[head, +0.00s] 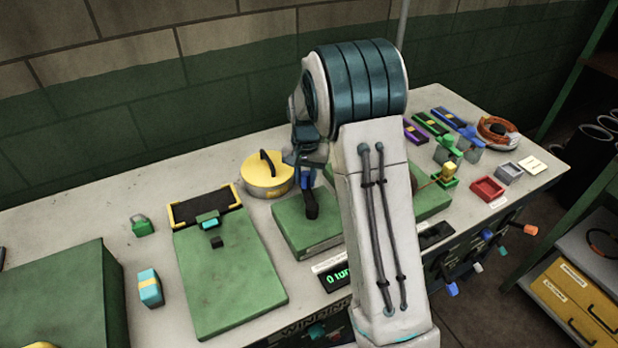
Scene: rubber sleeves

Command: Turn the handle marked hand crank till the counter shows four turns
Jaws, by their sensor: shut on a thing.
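The hand crank is on a green box (300,235) in the middle of the bench, partly hidden by my arm. Its dark crank arm (311,207) shows on top of the box, with a blue upright handle (306,181) at its far end. My gripper (305,172) points down at this handle and is shut on it; my arm and the small scale hide the exact grip. The counter (336,278) at the box's front shows a green 0 and the start of the word "turns"; the rest is covered by my arm.
A yellow round tin (267,175) with a black handle stands close left of my gripper. A green board (228,270) with a black-and-yellow tray lies further left. Right of my arm are a red bin (487,189), a grey bin (509,173) and coiled orange cable (497,131).

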